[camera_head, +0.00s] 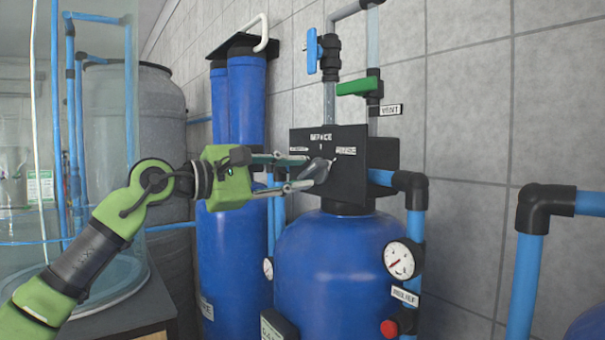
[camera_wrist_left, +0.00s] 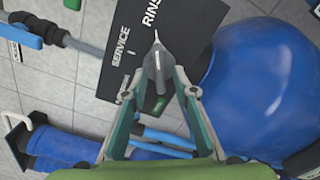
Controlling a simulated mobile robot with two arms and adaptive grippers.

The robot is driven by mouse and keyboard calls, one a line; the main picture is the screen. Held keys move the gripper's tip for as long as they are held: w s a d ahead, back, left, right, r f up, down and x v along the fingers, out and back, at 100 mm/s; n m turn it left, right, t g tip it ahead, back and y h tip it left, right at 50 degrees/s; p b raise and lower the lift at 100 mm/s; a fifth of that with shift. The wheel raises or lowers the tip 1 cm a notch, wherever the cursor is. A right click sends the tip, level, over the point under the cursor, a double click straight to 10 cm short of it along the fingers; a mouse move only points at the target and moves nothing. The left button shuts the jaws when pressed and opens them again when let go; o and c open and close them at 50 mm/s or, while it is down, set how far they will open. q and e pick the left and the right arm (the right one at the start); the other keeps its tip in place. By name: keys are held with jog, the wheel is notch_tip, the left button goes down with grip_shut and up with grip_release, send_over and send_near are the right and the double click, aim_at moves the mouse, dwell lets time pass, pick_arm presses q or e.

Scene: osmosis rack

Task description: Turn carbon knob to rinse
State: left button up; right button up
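The grey carbon knob (camera_head: 317,169) sits on the black valve head (camera_head: 371,151) on top of the blue tank (camera_head: 335,260). My left gripper (camera_head: 308,172) reaches it from the left, with one finger above and one below. In the left wrist view the knob (camera_wrist_left: 159,70) stands between and just beyond the spread fingertips (camera_wrist_left: 160,92); gaps show on both sides. Its narrow end points up there, towards the RINSE label (camera_wrist_left: 151,13). The SERVICE label (camera_wrist_left: 121,47) is left of it. The knob's base is partly hidden. My right gripper is in neither view.
Blue filter housings (camera_head: 240,105) stand behind my left gripper. Above the valve head are pipes with a blue handle (camera_head: 312,50) and a green handle (camera_head: 357,86). A pressure gauge (camera_head: 401,260) is at the tank's right. A tiled wall (camera_head: 465,110) is behind.

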pick_arm(q)
jog(key=v, duration=1)
jog(key=shift+a, duration=0.1)
